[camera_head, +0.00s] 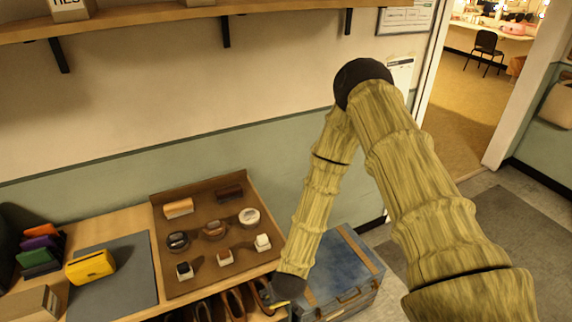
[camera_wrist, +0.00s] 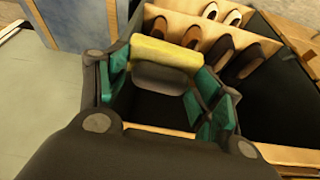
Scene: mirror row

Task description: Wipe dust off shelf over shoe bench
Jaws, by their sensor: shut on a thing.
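The wooden shelf (camera_head: 170,17) runs along the wall at the top of the head view on black brackets. Its top surface is mostly out of frame, so dust on it cannot be made out. The shoe bench (camera_head: 122,222) stands below it, with shoes in its lower compartments (camera_wrist: 185,22). My gripper (camera_wrist: 162,80) is shut on a yellow-and-grey block (camera_wrist: 165,54), held between its green-padded fingers. It is low by the bench's right end, in front of the shoe compartments; in the head view its fingers are mostly hidden.
A brown tray (camera_head: 205,262) with several shoe-care items, a grey mat (camera_head: 118,290) with a yellow object (camera_head: 91,266), and coloured cases (camera_head: 38,250) lie on the bench. A blue trunk (camera_head: 335,275) stands at its right. A doorway opens at right.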

